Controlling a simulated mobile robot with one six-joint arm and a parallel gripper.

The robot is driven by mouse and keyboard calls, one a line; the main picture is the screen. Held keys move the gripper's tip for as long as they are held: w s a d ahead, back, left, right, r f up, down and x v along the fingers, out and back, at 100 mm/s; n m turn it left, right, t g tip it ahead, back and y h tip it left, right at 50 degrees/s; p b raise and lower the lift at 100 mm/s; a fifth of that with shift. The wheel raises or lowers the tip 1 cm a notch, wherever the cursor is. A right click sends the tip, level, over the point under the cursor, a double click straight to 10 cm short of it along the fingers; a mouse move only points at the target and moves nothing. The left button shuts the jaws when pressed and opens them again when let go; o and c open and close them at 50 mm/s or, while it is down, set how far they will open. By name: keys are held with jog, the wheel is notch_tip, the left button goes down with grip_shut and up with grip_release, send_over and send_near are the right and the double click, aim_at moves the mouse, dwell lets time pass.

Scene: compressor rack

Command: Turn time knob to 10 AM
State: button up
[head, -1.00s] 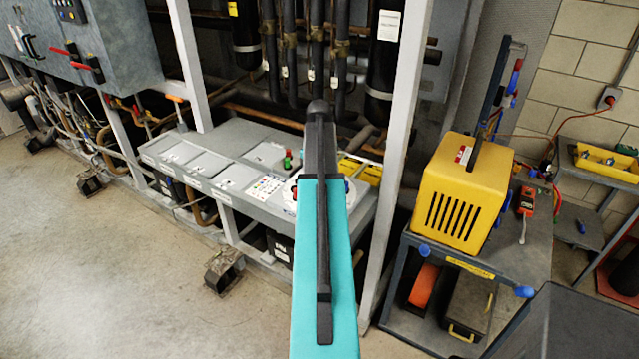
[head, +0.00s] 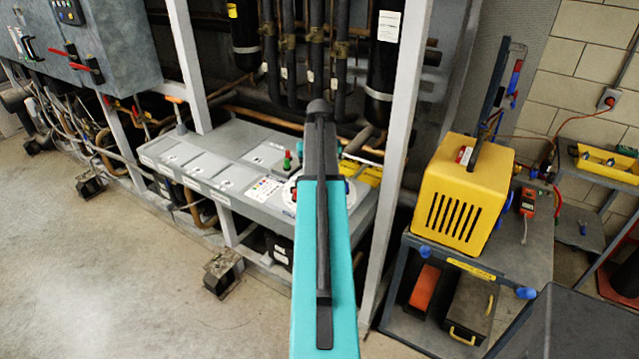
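A round white dial (head: 289,192) with a red part near its middle sits on the grey bench-top panel, mostly hidden behind my teal and black arm. It may be the time knob; its markings and pointer cannot be read. A small blue spot shows just right of the arm at the same height. My arm reaches forward over the panel's right part. My gripper is not seen; the arm hides whatever is at its far end, so contact with the dial cannot be told.
A white post (head: 398,150) stands right of the arm. A yellow box (head: 462,195) sits on a cart (head: 420,245) further right. Open floor lies at left.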

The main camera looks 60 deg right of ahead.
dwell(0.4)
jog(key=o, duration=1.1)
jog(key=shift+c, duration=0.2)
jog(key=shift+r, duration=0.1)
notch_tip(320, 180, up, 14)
jog(key=p, duration=0.6)
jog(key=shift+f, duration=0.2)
